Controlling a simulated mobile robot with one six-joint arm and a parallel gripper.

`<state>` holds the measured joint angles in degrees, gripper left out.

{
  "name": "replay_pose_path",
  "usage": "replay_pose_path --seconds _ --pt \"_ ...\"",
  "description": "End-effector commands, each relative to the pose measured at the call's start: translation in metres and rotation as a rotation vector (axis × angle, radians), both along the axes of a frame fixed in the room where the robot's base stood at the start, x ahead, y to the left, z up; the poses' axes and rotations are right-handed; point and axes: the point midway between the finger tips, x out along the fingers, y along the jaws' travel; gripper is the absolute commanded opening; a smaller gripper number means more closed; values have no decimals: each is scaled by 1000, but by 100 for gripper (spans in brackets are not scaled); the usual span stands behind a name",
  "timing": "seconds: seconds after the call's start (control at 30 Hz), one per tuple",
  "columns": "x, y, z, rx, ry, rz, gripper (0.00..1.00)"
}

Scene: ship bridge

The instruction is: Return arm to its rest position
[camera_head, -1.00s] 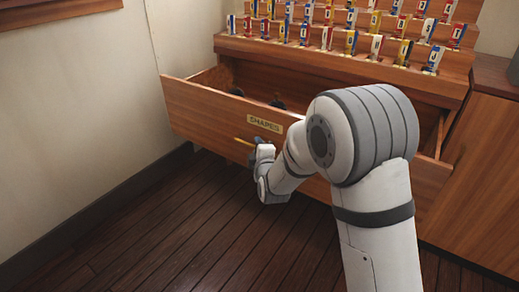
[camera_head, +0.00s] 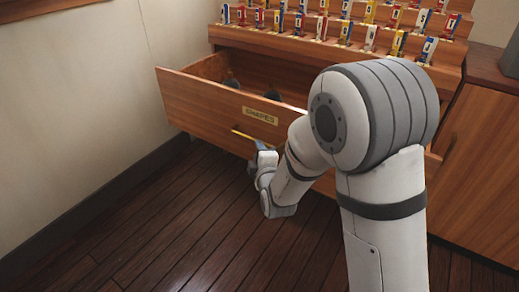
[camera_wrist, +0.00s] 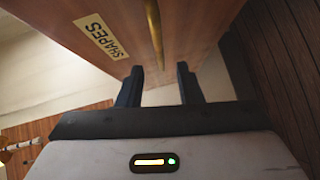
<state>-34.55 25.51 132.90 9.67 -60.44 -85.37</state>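The wooden drawer (camera_head: 200,100) marked "SHAPES" stands pulled out of the cabinet, with dark items partly visible inside. Its brass bar handle (camera_head: 243,135) runs across the front below the label. My gripper (camera_head: 262,150) is low in front of the drawer, close to the right part of the handle. In the wrist view, my gripper (camera_wrist: 158,75) has its two dark fingers apart with nothing between them. The handle (camera_wrist: 154,30) lies just beyond the fingertips. My arm hides the right part of the drawer front.
Racks of coloured signal flags (camera_head: 345,30) stand on the cabinet above the drawer. A wall (camera_head: 80,100) is on the left, and a wooden cabinet (camera_head: 485,170) on the right. The dark plank floor (camera_head: 180,220) is clear in front of the drawer.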

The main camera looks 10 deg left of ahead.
Motion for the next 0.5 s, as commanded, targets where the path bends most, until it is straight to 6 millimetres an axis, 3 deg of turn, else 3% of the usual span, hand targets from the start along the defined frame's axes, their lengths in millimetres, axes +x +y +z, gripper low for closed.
replay_pose_path --seconds 0.17,0.27,0.37,0.5 --pt "0 -1 2 2 2 -1 33" --pt "2 -7 17 18 32 -13 33" --pt "4 -23 47 60 109 -43 33" --pt "2 -58 101 152 284 -122 33"
